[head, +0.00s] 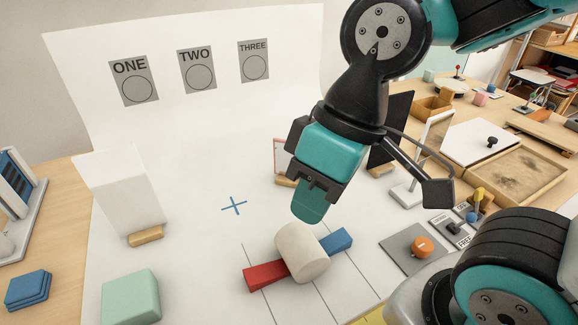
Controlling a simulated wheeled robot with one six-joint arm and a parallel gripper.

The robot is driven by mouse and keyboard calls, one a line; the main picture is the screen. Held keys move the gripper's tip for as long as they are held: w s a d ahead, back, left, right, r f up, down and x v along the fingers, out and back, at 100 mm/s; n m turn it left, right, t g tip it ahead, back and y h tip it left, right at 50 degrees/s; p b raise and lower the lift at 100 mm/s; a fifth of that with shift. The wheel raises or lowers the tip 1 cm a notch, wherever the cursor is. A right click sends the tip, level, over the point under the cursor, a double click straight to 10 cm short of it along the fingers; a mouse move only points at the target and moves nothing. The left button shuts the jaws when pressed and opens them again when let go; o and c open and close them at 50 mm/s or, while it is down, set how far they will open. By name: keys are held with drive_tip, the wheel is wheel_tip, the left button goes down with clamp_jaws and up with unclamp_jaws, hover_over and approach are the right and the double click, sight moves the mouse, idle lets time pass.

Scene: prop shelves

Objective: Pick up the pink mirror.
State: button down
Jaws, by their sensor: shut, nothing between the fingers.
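A small upright panel with a thin pink frame (276,155), which looks like the pink mirror, stands in a wooden foot (286,182) on the white sheet. My gripper hides much of its right side. My gripper (308,208) points down in front of it and to its right in the picture, with its teal fingers together and nothing held. Whether the fingers touch anything cannot be told.
A cream cylinder (301,252) lies over a red and blue bar (265,276) just below my gripper. A black panel (390,130) stands behind right, a white panel (121,190) at left. A mint block (131,298) sits front left. The sheet around the blue cross (234,206) is clear.

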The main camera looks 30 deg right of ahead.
drive_tip(key=c, duration=1.8)
unclamp_jaws()
drive_tip(key=shift+c, duration=0.2)
